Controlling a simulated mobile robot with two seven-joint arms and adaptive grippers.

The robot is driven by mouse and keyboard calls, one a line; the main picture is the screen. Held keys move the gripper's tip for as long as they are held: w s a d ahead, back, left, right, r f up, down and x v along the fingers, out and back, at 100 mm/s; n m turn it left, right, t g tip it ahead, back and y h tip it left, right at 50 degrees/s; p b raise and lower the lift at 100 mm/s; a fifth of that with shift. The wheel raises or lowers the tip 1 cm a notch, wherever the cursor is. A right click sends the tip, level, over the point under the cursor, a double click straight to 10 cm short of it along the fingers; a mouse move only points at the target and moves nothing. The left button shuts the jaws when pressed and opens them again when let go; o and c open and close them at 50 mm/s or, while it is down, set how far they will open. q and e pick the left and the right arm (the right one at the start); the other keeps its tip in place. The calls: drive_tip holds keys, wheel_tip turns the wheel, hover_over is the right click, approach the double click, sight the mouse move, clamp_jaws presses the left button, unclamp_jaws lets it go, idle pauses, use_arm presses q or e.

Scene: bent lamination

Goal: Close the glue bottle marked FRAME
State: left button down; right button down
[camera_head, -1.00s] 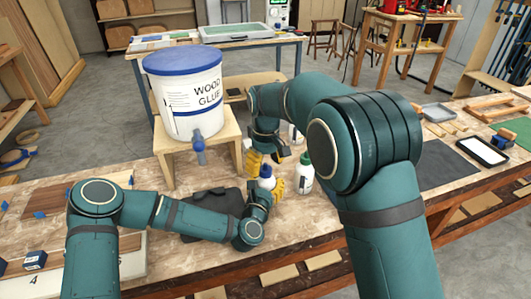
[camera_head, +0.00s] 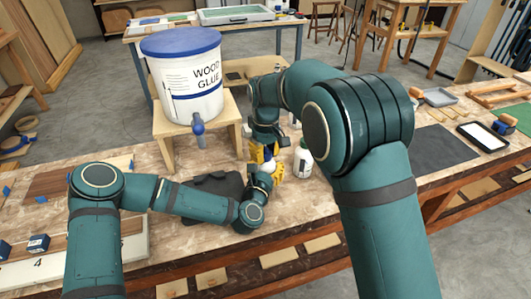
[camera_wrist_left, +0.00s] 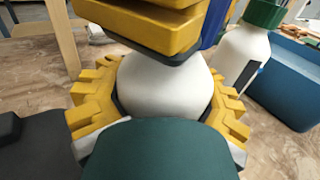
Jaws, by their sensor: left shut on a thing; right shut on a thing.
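A white glue bottle (camera_wrist_left: 165,85) stands in the left wrist view, its rounded shoulder between yellow fingers. My left gripper (camera_wrist_left: 155,105) is shut around its body; in the head view (camera_head: 266,174) it is low at the bench. My right gripper (camera_wrist_left: 145,30) comes down from above, its yellow fingers over the bottle's top. They are shut on a blue cap (camera_wrist_left: 215,22), mostly hidden by the fingers. Whether the cap sits on the neck cannot be told. No FRAME mark is readable.
A white bottle with a green cap (camera_head: 303,160) stands close to the right of the grippers. A large WOOD GLUE tub (camera_head: 183,90) sits on a wooden stand behind left. A blue bin (camera_wrist_left: 290,85) shows in the wrist view. A dark mat (camera_head: 440,155) lies right.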

drive_tip(key=shift+m, duration=0.3)
drive_tip(key=c, duration=0.7)
unclamp_jaws()
wheel_tip(320, 180, up, 12)
use_arm(q)
unclamp_jaws()
